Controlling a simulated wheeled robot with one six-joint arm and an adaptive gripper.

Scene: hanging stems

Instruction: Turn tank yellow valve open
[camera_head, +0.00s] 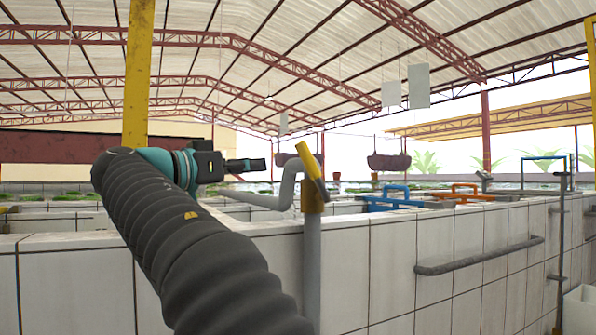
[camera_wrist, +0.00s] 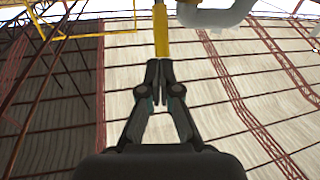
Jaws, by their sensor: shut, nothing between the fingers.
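The yellow valve handle (camera_head: 309,165) is a long flat lever on a brass-coloured valve body (camera_head: 313,197), set on a grey upright pipe (camera_head: 313,255) at the tank's corner. The lever leans, its upper end toward the left. My gripper (camera_head: 258,165) is shut and empty, left of the lever in the head view, with a visible gap between them there. In the wrist view the shut fingertips (camera_wrist: 159,66) line up just below the lower end of the yellow handle (camera_wrist: 161,35). I cannot tell from that view whether they touch.
A bent grey pipe (camera_head: 282,196) runs left from the valve behind my gripper. A yellow post (camera_head: 138,75) rises behind my arm. Blue (camera_head: 395,195) and orange (camera_head: 465,189) pipes stand farther right.

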